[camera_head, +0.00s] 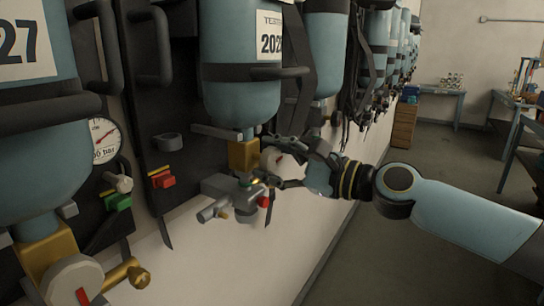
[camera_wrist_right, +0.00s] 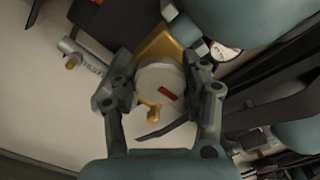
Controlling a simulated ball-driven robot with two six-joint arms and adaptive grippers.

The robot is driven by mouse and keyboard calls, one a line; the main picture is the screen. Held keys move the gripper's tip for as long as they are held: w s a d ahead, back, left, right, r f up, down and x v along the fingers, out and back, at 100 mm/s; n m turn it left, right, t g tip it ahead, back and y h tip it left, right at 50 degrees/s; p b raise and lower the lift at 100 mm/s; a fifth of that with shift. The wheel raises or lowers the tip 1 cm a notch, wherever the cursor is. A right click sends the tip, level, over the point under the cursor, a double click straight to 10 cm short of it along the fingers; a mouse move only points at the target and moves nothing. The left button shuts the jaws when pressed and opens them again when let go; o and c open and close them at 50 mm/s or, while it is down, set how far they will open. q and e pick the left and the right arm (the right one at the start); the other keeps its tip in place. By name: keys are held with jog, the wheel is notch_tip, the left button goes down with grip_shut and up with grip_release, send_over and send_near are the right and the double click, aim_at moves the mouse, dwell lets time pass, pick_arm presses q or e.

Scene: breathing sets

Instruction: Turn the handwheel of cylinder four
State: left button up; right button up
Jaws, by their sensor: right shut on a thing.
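A blue cylinder (camera_head: 240,90) with a white label hangs upside down on the wall rack, its brass valve block (camera_head: 243,153) at the bottom. I cannot read a cylinder number four on it. Its pale round handwheel (camera_head: 278,162) is mostly covered by my right gripper (camera_head: 277,165), which reaches in from the right. In the right wrist view the handwheel (camera_wrist_right: 160,80) with its red mark sits between the two fingers of the gripper (camera_wrist_right: 162,88), which is shut on it. My left gripper is in neither view.
A grey fitting (camera_head: 218,187) hangs just below the valve. A nearer blue cylinder (camera_head: 45,150) with its own handwheel (camera_head: 72,283) and a gauge (camera_head: 104,140) stand at the left. More cylinders line the wall behind. The floor (camera_head: 400,240) at the right is clear.

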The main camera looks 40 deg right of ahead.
jog(key=m, duration=0.4)
jog(key=shift+f+m, duration=0.2)
jog(key=shift+m, duration=0.2)
jog(key=m, duration=0.9)
jog(key=shift+a+r+m, duration=0.1)
jog(key=shift+m, duration=2.1)
jog(key=o, duration=1.2)
jog(key=shift+c, duration=0.2)
jog(key=shift+r, duration=0.1)
